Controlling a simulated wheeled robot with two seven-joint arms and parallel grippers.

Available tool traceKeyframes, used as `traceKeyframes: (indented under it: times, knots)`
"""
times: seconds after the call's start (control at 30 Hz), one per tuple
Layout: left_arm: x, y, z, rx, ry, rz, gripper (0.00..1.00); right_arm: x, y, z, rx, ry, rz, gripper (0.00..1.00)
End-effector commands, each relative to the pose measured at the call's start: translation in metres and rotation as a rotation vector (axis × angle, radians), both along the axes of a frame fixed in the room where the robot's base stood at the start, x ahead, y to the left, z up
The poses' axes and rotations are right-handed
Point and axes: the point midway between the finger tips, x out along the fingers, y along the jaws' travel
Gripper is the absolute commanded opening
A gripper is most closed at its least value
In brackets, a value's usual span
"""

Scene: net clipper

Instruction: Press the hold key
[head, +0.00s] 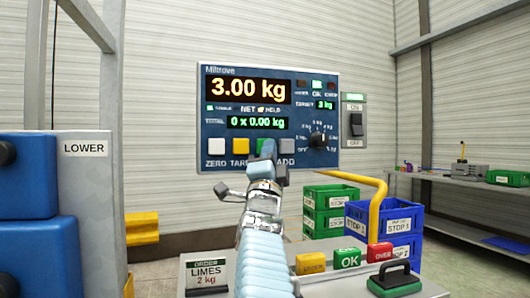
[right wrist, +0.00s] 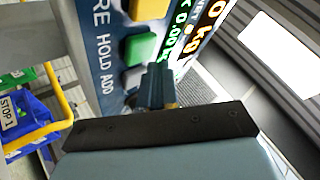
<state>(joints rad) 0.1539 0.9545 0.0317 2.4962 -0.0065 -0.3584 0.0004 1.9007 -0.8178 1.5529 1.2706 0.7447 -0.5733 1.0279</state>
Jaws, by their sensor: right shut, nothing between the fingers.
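The blue scale panel (head: 209,122) stands upright and shows 3.00 kg and 0 x 0.00 kg. The green hold key (head: 261,146) is in its bottom key row, between the yellow key (head: 241,146) and the ADD key, and is partly covered by my right gripper (head: 268,152). In the right wrist view the green key (right wrist: 140,48) shows beside my shut, empty fingertips (right wrist: 160,78), with the grey ADD key (right wrist: 132,77) partly hidden behind them. I cannot tell whether the fingertips touch the panel. My left gripper is out of view.
A rocker switch (head: 356,124) is right of the panel. A yellow rail (head: 376,205) and blue crates (head: 405,222) are at right; a LOWER cabinet (head: 88,175) is at left.

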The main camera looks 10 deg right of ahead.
Motion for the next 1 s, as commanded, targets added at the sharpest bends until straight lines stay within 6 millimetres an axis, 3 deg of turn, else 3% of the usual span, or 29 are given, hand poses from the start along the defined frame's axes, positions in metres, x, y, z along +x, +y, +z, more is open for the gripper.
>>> traceKeyframes:
  times: [0.3, 0.7, 1.0]
  knots:
    - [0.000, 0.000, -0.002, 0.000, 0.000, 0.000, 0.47, -0.002, 0.000, -0.001, 0.000, 0.000, 0.000, 0.00]
    - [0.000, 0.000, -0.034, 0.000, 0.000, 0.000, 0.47, -0.040, 0.000, -0.003, 0.001, 0.000, 0.002, 0.00]
    - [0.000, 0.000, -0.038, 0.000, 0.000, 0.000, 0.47, -0.050, -0.002, 0.001, -0.001, 0.000, 0.001, 0.00]
